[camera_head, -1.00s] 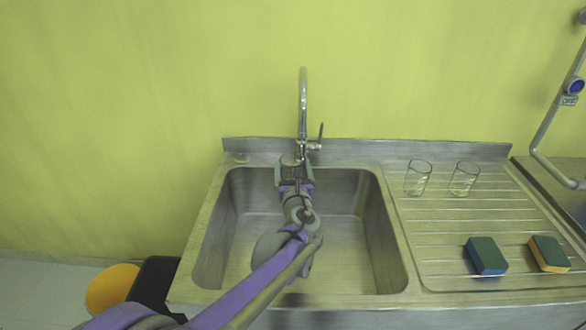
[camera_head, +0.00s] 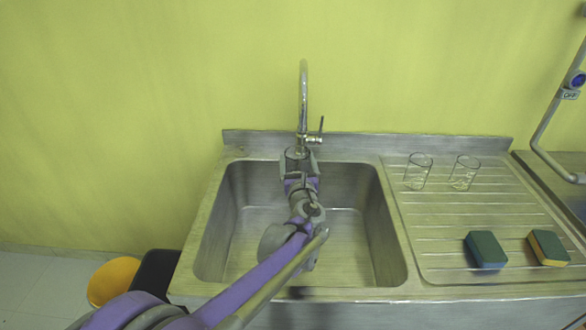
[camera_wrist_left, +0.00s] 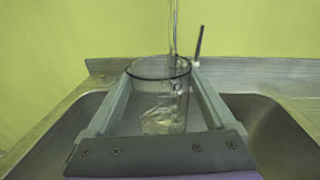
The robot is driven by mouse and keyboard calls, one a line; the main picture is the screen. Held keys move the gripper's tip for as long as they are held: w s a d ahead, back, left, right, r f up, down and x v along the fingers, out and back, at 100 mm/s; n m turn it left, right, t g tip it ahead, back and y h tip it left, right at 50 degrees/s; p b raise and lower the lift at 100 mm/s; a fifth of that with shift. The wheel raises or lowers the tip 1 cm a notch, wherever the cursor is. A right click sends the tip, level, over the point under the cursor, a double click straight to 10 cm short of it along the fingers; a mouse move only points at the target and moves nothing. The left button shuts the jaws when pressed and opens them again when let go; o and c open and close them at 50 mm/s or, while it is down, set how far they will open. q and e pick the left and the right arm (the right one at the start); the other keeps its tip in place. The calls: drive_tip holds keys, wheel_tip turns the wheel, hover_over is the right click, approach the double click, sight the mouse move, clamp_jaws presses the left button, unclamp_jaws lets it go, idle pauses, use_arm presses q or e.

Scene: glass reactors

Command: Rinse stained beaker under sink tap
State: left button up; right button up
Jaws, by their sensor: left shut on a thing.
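My left gripper (camera_head: 299,168) reaches over the sink basin and is shut on a clear glass beaker (camera_head: 298,155), close in front of the tap (camera_head: 303,100). In the left wrist view the beaker (camera_wrist_left: 160,100) stands upright between the two fingers of my left gripper (camera_wrist_left: 160,95), its rim open upward. Its lower part looks cloudy, but I cannot make out a clear stain. The tap's pipe (camera_wrist_left: 173,30) rises just above and behind the rim. The tap lever (camera_head: 321,130) points up. I cannot tell whether water runs. My right gripper is not in view.
Two clear glasses (camera_head: 418,172) (camera_head: 464,173) stand on the ribbed drainboard (camera_head: 440,215) to the right. Two sponges (camera_head: 486,250) (camera_head: 548,248) lie near its front. The sink basin (camera_head: 345,235) is otherwise empty. A yellow round object (camera_head: 112,282) is at lower left.

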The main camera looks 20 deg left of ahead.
use_arm(q)
drive_tip(key=v, duration=0.8)
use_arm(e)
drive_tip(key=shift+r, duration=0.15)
use_arm(q)
drive_tip(key=shift+d, duration=0.1)
idle(1.4)
drive_tip(key=s+d+r+p, duration=0.2)
drive_tip(key=s+r+p, duration=0.1)
drive_tip(key=s+r, duration=0.1)
drive_tip(key=shift+s+p, duration=0.25)
drive_tip(key=shift+p, duration=0.1)
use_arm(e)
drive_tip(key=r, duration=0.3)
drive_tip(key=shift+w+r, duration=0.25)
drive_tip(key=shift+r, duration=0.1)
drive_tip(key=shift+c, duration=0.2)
